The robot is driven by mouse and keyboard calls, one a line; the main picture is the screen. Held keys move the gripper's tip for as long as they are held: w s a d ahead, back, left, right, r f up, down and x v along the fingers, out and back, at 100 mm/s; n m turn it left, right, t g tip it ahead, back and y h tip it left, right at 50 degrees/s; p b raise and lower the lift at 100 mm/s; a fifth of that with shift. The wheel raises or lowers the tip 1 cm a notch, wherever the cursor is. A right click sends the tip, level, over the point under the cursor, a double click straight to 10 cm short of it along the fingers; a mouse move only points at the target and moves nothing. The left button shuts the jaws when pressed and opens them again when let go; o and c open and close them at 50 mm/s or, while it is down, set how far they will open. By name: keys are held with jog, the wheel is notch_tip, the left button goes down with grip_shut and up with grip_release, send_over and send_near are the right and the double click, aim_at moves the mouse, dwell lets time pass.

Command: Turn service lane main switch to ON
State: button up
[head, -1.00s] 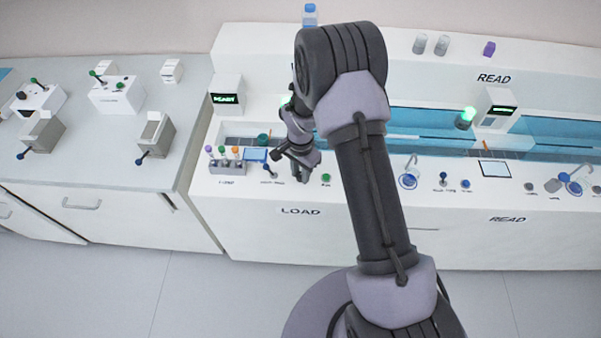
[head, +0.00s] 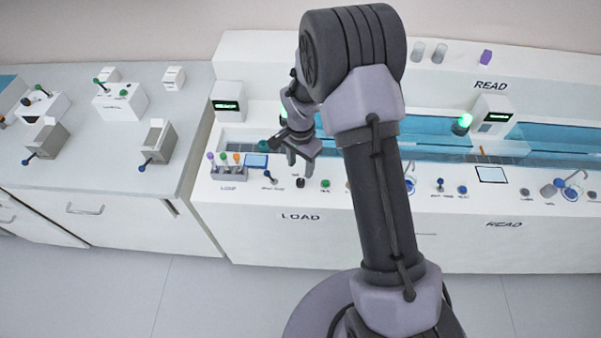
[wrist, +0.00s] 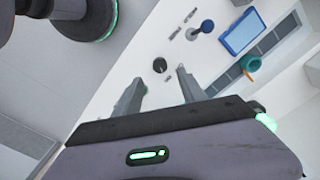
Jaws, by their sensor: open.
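My gripper (head: 300,160) is open and empty, just above the LOAD panel. In the wrist view my gripper (wrist: 161,92) has its two fingers apart, with a round black knob (wrist: 160,65) beyond the gap between them. That black knob (head: 300,183) also shows in the head view, apart from the fingers. A blue-tipped lever (head: 269,176) stands left of it. No label reading service lane main switch is legible. A white box (head: 120,102) on the left bench carries a green-tipped lever (head: 99,83) and small knobs; its label is too small to read.
A tube rack (head: 229,172) and a small blue screen (head: 256,161) sit left of the knob, a green button (head: 325,184) right of it. The left bench holds more lever boxes, including a grey one (head: 158,142). The floor in front is clear.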

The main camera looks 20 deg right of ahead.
notch_tip(320, 180, up, 10)
jog(key=p, duration=0.2)
jog(key=shift+f, duration=0.1)
jog(key=s+a+r+n+t+b, duration=0.1)
jog(key=s+r+b, duration=0.1)
jog(key=s+r, duration=0.35)
jog(key=s+a+r+n+t+b, duration=0.1)
jog(key=s+r+b, duration=0.15)
jog(key=r, duration=0.55)
jog(key=s+a+r+n+t+y+b, duration=0.1)
jog(key=s+n+t, duration=0.1)
jog(key=s, duration=0.6)
jog(key=s+a+r+n+t+y+b, duration=0.1)
jog(key=s+r+n, duration=0.1)
jog(key=s, duration=0.7)
jog(key=shift+s+r+t, duration=0.15)
jog(key=shift+t, duration=0.25)
